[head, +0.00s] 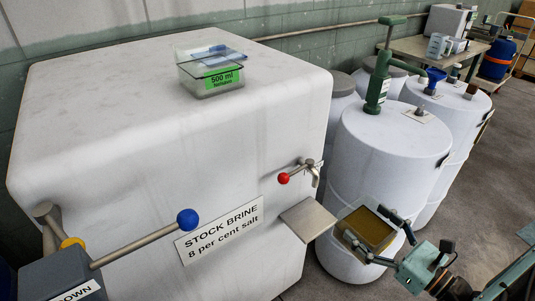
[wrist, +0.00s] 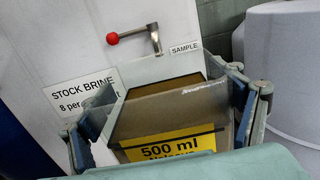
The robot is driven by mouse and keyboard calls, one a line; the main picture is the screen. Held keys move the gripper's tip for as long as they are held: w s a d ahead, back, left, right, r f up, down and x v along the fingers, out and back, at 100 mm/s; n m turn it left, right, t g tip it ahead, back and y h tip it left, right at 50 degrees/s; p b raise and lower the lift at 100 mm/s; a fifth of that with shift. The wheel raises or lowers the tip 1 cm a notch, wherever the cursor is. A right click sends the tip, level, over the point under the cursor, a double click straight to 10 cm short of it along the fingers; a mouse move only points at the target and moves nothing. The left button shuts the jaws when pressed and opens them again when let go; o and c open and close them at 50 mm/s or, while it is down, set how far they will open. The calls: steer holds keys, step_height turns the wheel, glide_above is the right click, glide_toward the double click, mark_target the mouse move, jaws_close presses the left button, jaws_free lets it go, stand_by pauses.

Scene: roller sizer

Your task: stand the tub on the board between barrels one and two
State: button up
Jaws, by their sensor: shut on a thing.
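My gripper (head: 369,224) is shut on a tub (head: 366,231), with one finger on each side. The tub is an open rectangular box with a yellow-brown inside, held in front of the near barrel (head: 388,150). In the wrist view the tub (wrist: 172,108) fills the middle and carries a yellow "500 ml" label. The near barrel is white with a green pump; another white barrel (head: 450,110) with a blue funnel stands behind it. I cannot make out a board between barrels; numbers on the barrels are not readable.
A big white brine tank (head: 150,140) fills the left. Its red-knobbed tap (head: 284,178) is above a grey plate (head: 308,219), just left of the held tub. A clear tub with a green label (head: 222,78) sits on the tank. Floor is open at right.

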steer(key=w+a+r+p, duration=0.3)
steer(key=r+p, duration=0.3)
steer(key=w+a+r+m+h+p, duration=0.1)
steer(key=w+a+r+p, duration=0.3)
steer(key=r+p, duration=0.3)
steer(key=w+a+r+p, duration=0.3)
steer(key=r+p, duration=0.4)
steer(key=shift+w+a+t+h, duration=0.2)
steer(key=shift+a+t+h, duration=0.1)
steer(key=shift+a+t, duration=0.1)
